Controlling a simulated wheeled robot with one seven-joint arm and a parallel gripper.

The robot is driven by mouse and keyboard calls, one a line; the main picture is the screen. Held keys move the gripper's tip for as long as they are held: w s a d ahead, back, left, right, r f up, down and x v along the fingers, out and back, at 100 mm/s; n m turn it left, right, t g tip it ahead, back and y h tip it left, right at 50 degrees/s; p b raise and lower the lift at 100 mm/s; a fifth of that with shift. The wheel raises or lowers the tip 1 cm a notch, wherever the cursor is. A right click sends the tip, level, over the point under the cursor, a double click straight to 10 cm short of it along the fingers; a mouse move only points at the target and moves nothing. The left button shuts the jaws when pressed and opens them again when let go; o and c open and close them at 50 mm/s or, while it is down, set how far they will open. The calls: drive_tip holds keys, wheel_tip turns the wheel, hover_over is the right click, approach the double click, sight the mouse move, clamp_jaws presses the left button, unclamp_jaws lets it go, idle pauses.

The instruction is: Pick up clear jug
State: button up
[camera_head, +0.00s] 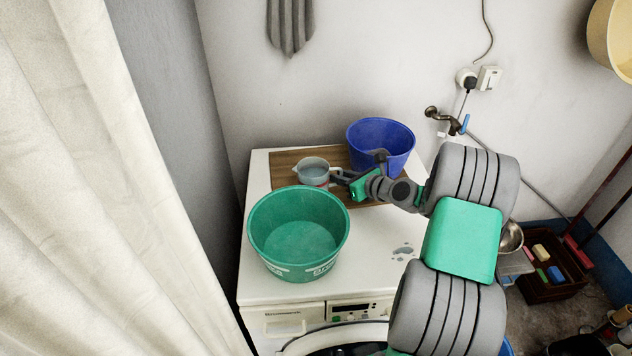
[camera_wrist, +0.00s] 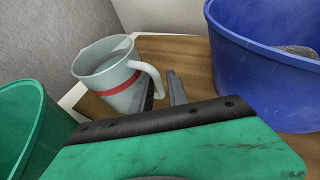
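The clear jug (camera_head: 313,172) stands upright on a wooden board on top of the washing machine, between the green basin and the blue bucket. In the wrist view the jug (camera_wrist: 104,72) is pale and translucent with a red band, its handle facing my gripper. My gripper (camera_head: 337,177) is right beside the jug on its handle side. In the wrist view its two fingers (camera_wrist: 162,90) are apart, one at each side of the lower handle. The near finger overlaps the handle in the picture; I cannot tell whether they touch.
The green basin (camera_head: 259,228) stands close in front of the jug, and the blue bucket (camera_head: 386,137) stands behind my gripper. The board (camera_head: 287,163) lies against the wall. The machine's front right top (camera_head: 375,265) is mostly clear, with a small wet patch.

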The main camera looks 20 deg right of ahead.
clamp_jaws()
idle(1.3)
